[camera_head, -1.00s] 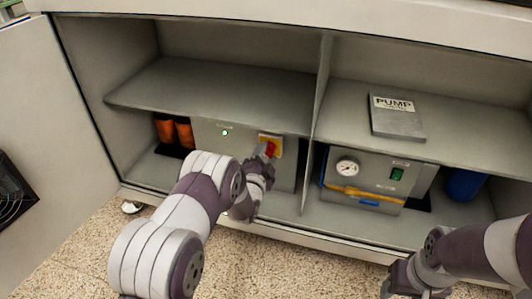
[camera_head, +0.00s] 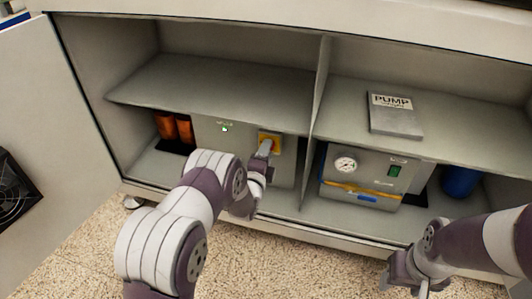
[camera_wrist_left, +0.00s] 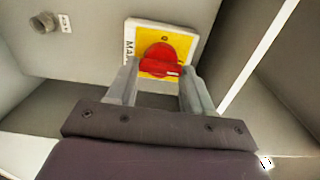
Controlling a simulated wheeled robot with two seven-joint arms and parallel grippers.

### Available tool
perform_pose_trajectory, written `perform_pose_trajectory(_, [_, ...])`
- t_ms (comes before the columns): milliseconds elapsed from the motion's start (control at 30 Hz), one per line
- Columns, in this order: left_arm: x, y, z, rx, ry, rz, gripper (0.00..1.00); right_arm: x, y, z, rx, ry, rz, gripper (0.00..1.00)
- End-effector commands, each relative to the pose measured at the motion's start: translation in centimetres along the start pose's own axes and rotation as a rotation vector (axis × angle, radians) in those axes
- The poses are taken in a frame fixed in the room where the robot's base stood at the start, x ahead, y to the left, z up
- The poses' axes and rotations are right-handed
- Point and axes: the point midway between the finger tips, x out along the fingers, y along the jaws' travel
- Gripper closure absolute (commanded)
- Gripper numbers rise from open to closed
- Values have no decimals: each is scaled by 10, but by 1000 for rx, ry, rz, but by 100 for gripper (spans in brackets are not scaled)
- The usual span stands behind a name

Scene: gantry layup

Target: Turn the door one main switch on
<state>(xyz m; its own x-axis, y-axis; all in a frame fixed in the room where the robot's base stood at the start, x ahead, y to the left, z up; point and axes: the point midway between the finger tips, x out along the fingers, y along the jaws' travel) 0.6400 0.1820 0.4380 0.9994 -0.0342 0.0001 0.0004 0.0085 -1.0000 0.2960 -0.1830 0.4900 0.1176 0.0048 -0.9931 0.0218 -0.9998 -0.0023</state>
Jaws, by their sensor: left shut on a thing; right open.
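The main switch is a red rotary knob (camera_wrist_left: 160,60) on a yellow plate (camera_wrist_left: 183,42), on the front of a grey box (camera_head: 218,150) in the cabinet's lower left bay. The yellow plate also shows in the head view (camera_head: 276,141). My left gripper (camera_wrist_left: 158,75) is shut on the red knob, with one finger on each side of it. In the head view my left gripper (camera_head: 265,150) covers most of the knob. My right gripper (camera_head: 400,278) is open and empty, low in front of the right bay.
Orange cylinders (camera_head: 175,127) stand left of the box. A shelf (camera_head: 210,85) lies above it and a divider (camera_head: 316,95) to its right. The right bay holds a pump unit (camera_head: 355,180) with a gauge, a blue cylinder (camera_head: 460,181) and a PUMP manual (camera_head: 395,115). An open door (camera_head: 40,110) stands at left.

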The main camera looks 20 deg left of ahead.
Motion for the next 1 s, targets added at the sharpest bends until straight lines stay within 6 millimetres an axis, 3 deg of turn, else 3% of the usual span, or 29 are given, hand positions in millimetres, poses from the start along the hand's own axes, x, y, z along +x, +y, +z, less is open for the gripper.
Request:
perform_pose_trajectory(400, [-1, 2, 0, 8, 0, 5, 79, 0, 0, 0, 0, 0, 0, 43])
perform_pose_trajectory(433, [-1, 2, 0, 8, 0, 5, 46, 0, 0, 0, 0, 0, 0, 43])
perform_pose_trajectory(500, [-1, 2, 0, 8, 0, 5, 23, 0, 0, 0, 0, 0, 0, 43])
perform_pose_trajectory(833, [-4, -1, 0, 7, 0, 3, 23, -4, 0, 0, 0, 0, 0, 43])
perform_pose_trajectory(1000, [-38, -6, 0, 7, -1, 7, 23, -28, 0, -3, 0, 0, 0, 43])
